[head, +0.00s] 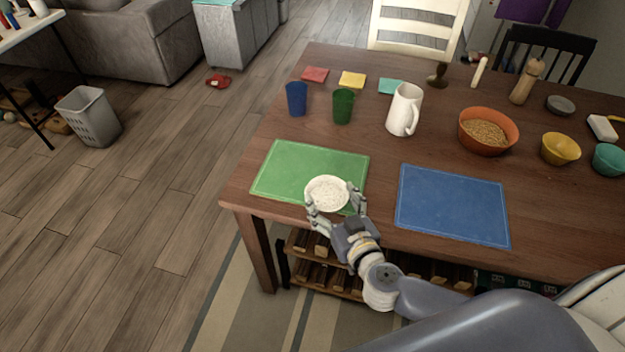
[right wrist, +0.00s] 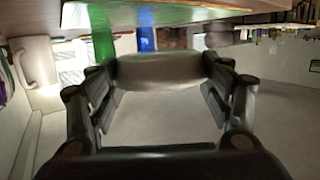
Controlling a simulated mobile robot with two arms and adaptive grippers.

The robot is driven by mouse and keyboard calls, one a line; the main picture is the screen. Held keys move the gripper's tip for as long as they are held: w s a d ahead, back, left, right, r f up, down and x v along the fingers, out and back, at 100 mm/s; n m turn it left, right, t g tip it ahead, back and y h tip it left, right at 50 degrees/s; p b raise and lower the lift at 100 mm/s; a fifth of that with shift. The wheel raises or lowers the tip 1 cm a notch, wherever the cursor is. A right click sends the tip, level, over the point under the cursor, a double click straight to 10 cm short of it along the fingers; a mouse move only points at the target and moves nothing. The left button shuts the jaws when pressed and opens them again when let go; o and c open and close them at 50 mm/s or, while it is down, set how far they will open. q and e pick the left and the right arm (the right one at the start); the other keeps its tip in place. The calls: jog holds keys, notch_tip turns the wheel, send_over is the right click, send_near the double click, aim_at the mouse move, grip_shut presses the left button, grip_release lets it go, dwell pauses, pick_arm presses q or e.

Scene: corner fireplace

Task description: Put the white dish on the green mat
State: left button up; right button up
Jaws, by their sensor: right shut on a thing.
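The white dish (head: 327,193) is a small round bowl, white inside. My right gripper (head: 336,203) is shut on it, with fingers at its left and right sides. In the head view the dish overlaps the near right part of the green mat (head: 285,170). The right wrist view, which looks upside down, shows the dish (right wrist: 160,72) between the fingers, with a gap between it and the tabletop (right wrist: 200,16), so it is held above the table. The dish hides part of the mat's near edge. My left gripper is not in view.
A blue mat (head: 453,205) lies to the right. Behind the green mat stand a blue cup (head: 297,99), a green cup (head: 343,106) and a white pitcher (head: 404,110). An orange bowl (head: 463,130) stands farther right. The green mat's visible surface is clear.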

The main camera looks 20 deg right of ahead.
aim_at(313, 184)
jog(key=x, duration=0.7)
jog(key=r+x, duration=0.1)
jog(key=x, duration=0.2)
jog(key=shift+w+a+b, duration=0.25)
jog(key=shift+a+b, duration=0.05)
jog(key=shift+a, duration=0.05)
notch_tip(313, 184, down, 4)
jog(key=shift+r+b, duration=0.2)
jog(key=shift+b, duration=0.8)
jog(key=shift+r, duration=0.1)
jog(key=shift+f, duration=0.35)
jog(key=o, duration=0.9)
jog(key=shift+s, duration=0.1)
jog(key=shift+o, duration=1.2)
jog(key=shift+f, duration=0.15)
